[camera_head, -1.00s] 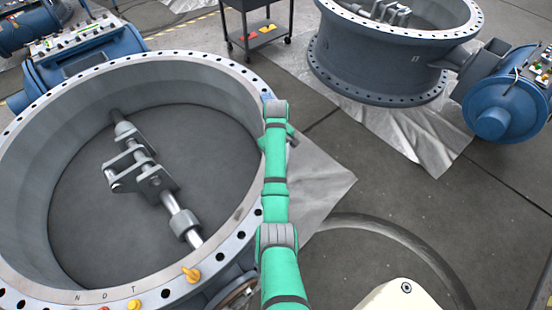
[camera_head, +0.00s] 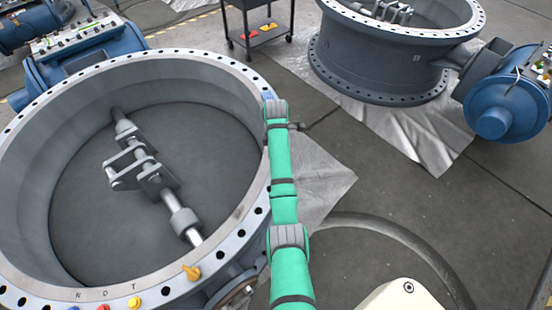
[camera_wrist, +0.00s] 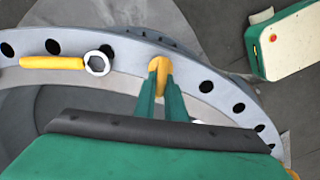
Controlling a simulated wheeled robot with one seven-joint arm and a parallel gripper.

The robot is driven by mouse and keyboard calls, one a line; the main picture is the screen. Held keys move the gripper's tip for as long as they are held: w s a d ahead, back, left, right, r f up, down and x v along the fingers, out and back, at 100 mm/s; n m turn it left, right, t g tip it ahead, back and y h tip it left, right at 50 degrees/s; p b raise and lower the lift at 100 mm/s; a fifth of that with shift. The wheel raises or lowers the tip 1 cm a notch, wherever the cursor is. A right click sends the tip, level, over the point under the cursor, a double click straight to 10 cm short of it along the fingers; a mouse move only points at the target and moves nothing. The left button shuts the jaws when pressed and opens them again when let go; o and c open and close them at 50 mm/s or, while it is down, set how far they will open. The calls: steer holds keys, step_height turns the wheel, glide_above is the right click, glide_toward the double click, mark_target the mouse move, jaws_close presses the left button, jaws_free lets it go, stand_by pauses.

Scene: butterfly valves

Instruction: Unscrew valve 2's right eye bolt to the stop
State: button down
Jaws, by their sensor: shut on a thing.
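In the wrist view, my gripper (camera_wrist: 160,88) has its two green fingers closed on the orange eye bolt (camera_wrist: 160,66) at the flange. Only the upper part of the bolt shows above the fingertips; its shank and thread are hidden. The bolt stands on the pale flange ring (camera_wrist: 128,58) of a large valve, among the bolt holes. In the head view, the big open valve (camera_head: 60,85) fills the left side. My green arm reaches along its right rim, and my gripper is hidden there. I cannot read a number for this valve.
A yellow-handled ring tool (camera_wrist: 62,63) lies on the flange, left of my gripper. A small orange piece (camera_head: 190,272) sits on the near rim in the head view. A second valve (camera_head: 385,65) and a black trolley (camera_head: 258,40) stand behind.

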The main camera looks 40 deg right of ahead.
steer(key=shift+s+n, duration=0.1)
steer(key=shift+n, duration=0.8)
steer(key=c, duration=1.8)
jaws_free()
steer(key=shift+r, duration=0.1)
